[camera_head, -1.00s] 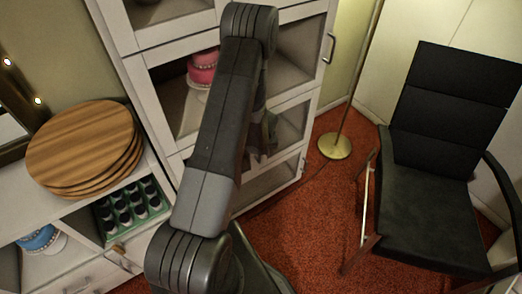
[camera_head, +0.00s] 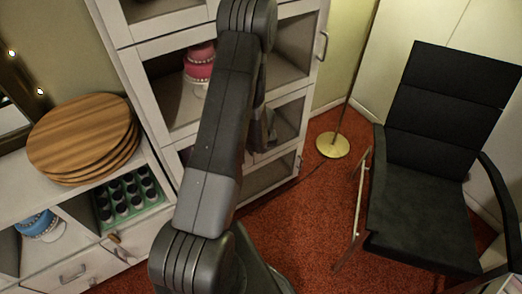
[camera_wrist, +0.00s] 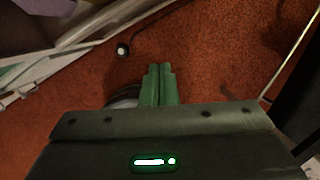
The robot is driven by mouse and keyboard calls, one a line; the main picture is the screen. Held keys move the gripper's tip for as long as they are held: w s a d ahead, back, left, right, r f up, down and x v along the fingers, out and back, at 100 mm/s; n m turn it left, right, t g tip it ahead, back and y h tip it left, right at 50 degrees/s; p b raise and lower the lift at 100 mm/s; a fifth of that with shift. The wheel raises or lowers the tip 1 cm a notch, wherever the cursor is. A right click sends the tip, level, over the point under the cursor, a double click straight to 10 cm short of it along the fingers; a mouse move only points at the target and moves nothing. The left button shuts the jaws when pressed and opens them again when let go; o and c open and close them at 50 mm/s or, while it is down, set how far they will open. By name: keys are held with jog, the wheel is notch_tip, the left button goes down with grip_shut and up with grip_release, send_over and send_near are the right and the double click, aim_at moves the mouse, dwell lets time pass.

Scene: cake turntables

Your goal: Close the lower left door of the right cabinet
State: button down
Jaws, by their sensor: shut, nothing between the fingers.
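The white cabinet (camera_head: 133,87) with glass panes stands behind my arm in the head view. Its lower left door is mostly hidden by my arm, so I cannot tell how far it stands open. My gripper is beside the cabinet's lower part in the head view, its fingertips hard to make out there. In the wrist view my gripper (camera_wrist: 160,84) shows green fingers pressed together with nothing between them, above the red carpet. Pale edges (camera_wrist: 70,58) cross that view's upper left; I cannot tell which of them belongs to the door.
A black chair (camera_head: 425,190) and a brass lamp base (camera_head: 332,145) stand at right. At left a low cabinet bears round wooden boards (camera_head: 80,138); a green bottle tray (camera_head: 129,200) sits in its compartment. Red carpet (camera_head: 310,215) is open between cabinet and chair.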

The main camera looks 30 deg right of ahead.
jog(key=p+v, duration=0.4)
jog(key=v, duration=0.3)
jog(key=shift+d+r, duration=0.3)
jog(key=shift+s, duration=0.1)
